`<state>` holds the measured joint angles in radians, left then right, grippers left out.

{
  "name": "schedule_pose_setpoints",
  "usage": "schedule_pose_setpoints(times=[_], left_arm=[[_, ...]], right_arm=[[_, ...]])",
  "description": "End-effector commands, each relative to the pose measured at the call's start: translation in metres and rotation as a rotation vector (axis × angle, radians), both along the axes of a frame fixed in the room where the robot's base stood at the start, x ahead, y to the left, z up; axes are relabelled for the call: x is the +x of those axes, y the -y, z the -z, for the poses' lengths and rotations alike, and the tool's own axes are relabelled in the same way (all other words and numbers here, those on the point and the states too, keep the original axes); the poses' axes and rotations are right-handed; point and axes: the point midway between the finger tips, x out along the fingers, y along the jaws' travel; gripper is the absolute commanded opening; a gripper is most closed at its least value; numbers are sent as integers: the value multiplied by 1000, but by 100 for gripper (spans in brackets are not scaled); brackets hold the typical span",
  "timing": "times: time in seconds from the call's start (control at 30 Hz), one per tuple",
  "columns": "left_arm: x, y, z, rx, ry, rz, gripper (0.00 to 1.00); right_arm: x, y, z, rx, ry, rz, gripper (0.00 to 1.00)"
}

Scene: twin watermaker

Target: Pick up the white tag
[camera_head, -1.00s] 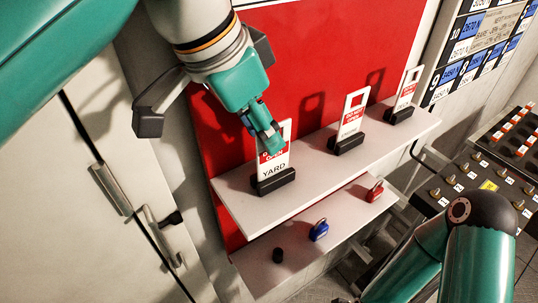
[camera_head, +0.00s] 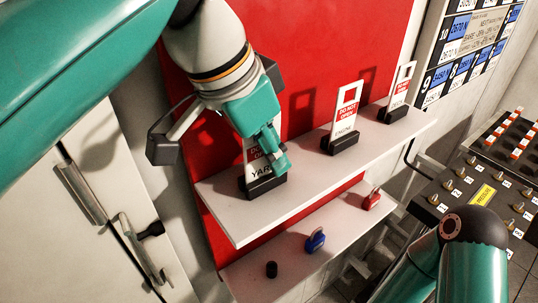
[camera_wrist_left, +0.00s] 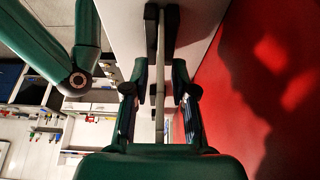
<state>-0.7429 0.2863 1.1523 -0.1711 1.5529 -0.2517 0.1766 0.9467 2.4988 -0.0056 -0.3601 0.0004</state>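Three white tags with red labels stand upright in black holders on the upper shelf (camera_head: 300,178). The nearest white tag (camera_head: 262,172) reads "YAR…", its upper part hidden by my left gripper (camera_head: 272,158). My left gripper (camera_wrist_left: 160,100) is open, one finger on each side of the tag, with gaps visible. My right gripper is not in view.
A red board (camera_head: 310,50) rises directly behind the shelf. A lower shelf (camera_head: 290,252) holds a black knob (camera_head: 271,269), a blue padlock (camera_head: 315,240) and a red padlock (camera_head: 372,199). A control panel (camera_head: 480,190) stands at right.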

Motion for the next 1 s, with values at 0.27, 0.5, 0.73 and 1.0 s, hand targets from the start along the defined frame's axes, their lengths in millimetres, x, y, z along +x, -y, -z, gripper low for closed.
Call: schedule_pose_setpoints(times=[0.27, 0.5, 0.73, 1.0], left_arm=[[0, -1, 0, 0, 0, -1, 0], [0, -1, -1, 0, 0, -2, 0], [1, -1, -15, -1, 2, -3, 0], [1, -1, -52, -3, 3, -3, 0]], right_arm=[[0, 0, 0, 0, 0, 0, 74], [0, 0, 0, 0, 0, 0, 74], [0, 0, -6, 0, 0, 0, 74], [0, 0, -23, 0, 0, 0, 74]])
